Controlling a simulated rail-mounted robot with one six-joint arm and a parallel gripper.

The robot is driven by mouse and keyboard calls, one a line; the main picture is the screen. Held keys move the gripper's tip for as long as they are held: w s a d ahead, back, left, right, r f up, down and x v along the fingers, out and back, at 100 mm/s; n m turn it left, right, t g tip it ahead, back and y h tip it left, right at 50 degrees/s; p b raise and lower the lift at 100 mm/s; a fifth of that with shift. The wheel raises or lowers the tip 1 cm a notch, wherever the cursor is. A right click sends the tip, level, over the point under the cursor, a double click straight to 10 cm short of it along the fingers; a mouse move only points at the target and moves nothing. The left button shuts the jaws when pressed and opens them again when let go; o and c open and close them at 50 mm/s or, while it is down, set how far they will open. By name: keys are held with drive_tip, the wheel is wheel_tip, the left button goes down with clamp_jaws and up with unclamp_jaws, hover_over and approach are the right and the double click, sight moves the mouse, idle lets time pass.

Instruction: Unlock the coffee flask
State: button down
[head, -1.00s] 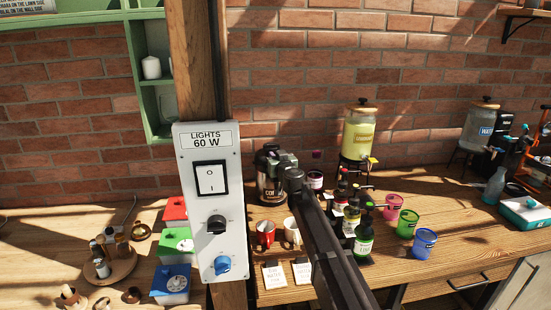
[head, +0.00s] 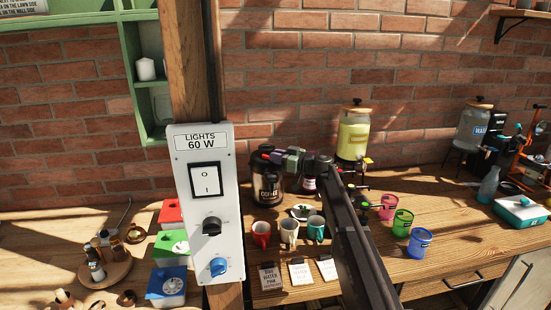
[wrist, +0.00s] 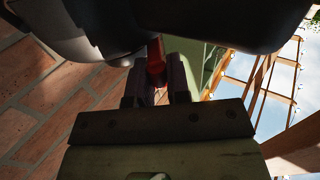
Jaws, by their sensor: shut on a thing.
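The coffee flask (head: 268,188) is a dark, round container with a "COFFEE" label, standing upright on the wooden counter near the wall. My gripper (head: 275,155) is at the right side of its top, with my arm reaching in from the lower right. In the wrist view my two fingers (wrist: 160,85) are closed around a small red part (wrist: 156,62) under the dark top of the flask (wrist: 190,20). The fingers hide part of the red piece, and its exact shape and lock position cannot be told.
Red, white and teal mugs (head: 289,230) stand in front of the flask, with label cards before them. A yellow drink dispenser (head: 352,138) stands behind my arm. The lights panel (head: 206,225) on a post is at the left. Coloured cups (head: 403,222) stand to the right.

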drive_tip(key=shift+w+n+g+y, duration=0.15)
drive_tip(key=shift+n+g+y, duration=0.1)
drive_tip(key=shift+n+g, duration=0.55)
drive_tip(key=shift+w+n+g+y, duration=0.2)
drive_tip(key=shift+n+g, duration=0.3)
drive_tip(key=shift+g, duration=0.6)
drive_tip(key=shift+s+g, duration=0.1)
drive_tip(key=shift+g, duration=0.3)
drive_tip(key=c, duration=1.1)
unclamp_jaws()
drive_tip(key=shift+a, duration=0.1)
wheel_tip(320, 180, up, 20)
drive_tip(key=p, duration=2)
